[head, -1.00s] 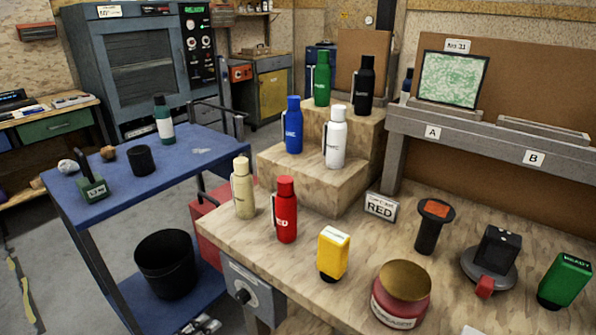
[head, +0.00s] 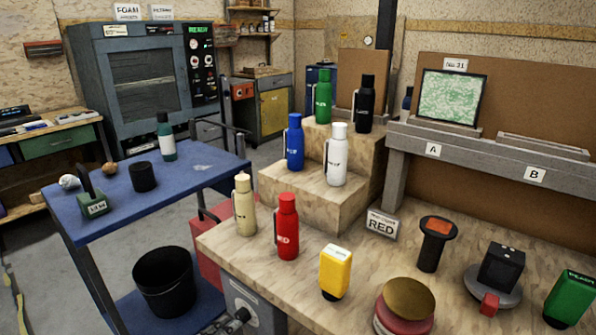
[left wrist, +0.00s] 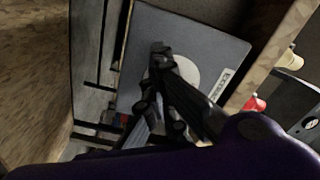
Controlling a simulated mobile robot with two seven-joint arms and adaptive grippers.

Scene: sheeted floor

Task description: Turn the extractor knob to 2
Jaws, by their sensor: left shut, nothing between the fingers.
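The extractor's grey control box (head: 238,292) hangs under the front edge of the wooden bench. It fills the middle of the left wrist view as a grey panel (left wrist: 200,35) with a pale round dial plate (left wrist: 187,70) and a small white label (left wrist: 221,84). My left gripper (head: 240,316) is at the bottom of the head view, in front of the box. In the left wrist view its dark fingers (left wrist: 158,50) are shut and empty, lying across the dial plate. The knob is hidden behind or lost against the fingers; contact and its setting cannot be told.
The bench edge runs just above the box.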

